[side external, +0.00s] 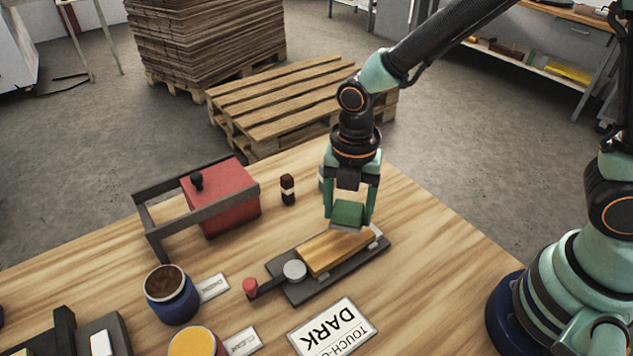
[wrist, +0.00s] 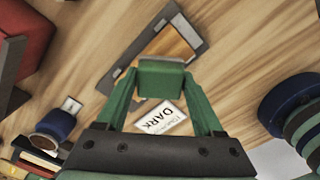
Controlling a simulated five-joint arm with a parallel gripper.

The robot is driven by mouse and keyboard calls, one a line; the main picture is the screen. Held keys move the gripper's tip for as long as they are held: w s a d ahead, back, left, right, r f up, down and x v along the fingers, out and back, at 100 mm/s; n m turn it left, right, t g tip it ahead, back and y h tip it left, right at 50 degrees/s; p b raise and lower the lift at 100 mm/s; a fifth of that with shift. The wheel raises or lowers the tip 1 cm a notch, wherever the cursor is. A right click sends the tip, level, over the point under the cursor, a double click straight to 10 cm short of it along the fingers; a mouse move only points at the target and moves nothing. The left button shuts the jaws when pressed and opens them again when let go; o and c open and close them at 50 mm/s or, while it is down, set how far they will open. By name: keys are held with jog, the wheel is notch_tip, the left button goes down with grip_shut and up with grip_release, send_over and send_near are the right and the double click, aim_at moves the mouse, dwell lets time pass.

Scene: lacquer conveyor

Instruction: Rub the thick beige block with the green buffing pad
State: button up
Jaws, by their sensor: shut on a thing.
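The thick beige block (side external: 328,254) lies in a dark clamp fixture (side external: 298,297) with a round grey knob and a red-tipped lever. My gripper (side external: 348,216) is shut on the green buffing pad (side external: 348,211), one finger on each side. The pad has a pale underside and is over the far part of the block. I cannot tell whether it touches the block. In the wrist view the pad (wrist: 160,80) hides part of the block (wrist: 172,46), which shows beyond it.
A red box (side external: 222,197) in a grey frame stands at the left. A "DARK" card (side external: 333,328) lies before the fixture. A small dark block (side external: 287,190) stands behind.

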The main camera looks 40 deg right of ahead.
jog(key=shift+r, duration=2.25)
